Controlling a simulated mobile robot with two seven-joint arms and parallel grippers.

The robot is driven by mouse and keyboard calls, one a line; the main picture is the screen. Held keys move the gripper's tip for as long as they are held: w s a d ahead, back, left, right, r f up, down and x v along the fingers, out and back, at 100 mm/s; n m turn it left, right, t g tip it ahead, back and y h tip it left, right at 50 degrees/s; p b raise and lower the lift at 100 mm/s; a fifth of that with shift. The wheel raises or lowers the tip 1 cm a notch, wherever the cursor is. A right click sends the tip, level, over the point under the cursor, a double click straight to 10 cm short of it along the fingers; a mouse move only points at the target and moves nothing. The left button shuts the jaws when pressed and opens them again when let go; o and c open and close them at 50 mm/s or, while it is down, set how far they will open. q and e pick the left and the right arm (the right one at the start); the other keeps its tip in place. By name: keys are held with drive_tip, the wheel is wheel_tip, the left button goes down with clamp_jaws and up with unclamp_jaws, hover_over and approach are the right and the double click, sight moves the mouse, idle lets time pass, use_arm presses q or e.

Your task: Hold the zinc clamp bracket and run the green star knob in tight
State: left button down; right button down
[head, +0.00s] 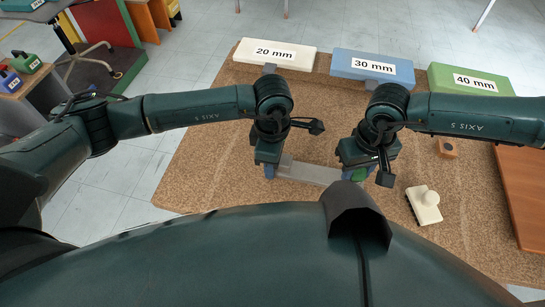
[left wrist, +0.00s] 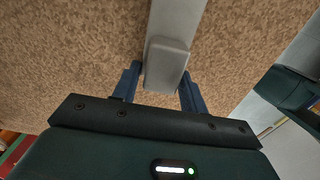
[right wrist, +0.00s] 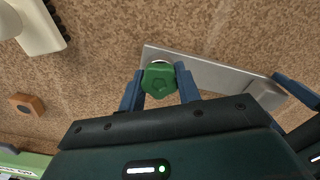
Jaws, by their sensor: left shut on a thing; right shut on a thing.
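The zinc clamp bracket (head: 312,173) is a grey metal bar lying across the cork-coloured work surface between my two grippers. My left gripper (head: 268,172) is shut on the bracket's left end. The left wrist view shows the bracket (left wrist: 168,58) between the two blue fingers. My right gripper (head: 354,175) is shut on the green star knob (head: 361,174) at the bracket's other end. In the right wrist view the knob (right wrist: 159,83) sits between the blue fingers, with a pale round rim behind it against the bracket (right wrist: 215,75). The knob's thread is hidden.
White 20 mm (head: 275,53), blue 30 mm (head: 372,68) and green 40 mm (head: 470,80) blocks line the back edge. A cream piece with a round knob (head: 424,205) and a small orange-brown block (head: 447,148) lie right of my right gripper. A brown board (head: 525,195) lies far right.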

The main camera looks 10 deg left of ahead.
drive_tip(key=m, duration=0.3)
drive_tip(key=shift+d, duration=0.1)
drive_tip(key=shift+m, duration=0.3)
drive_tip(key=m, duration=1.1)
drive_tip(key=shift+f, duration=0.1)
drive_tip(key=shift+m, duration=0.4)
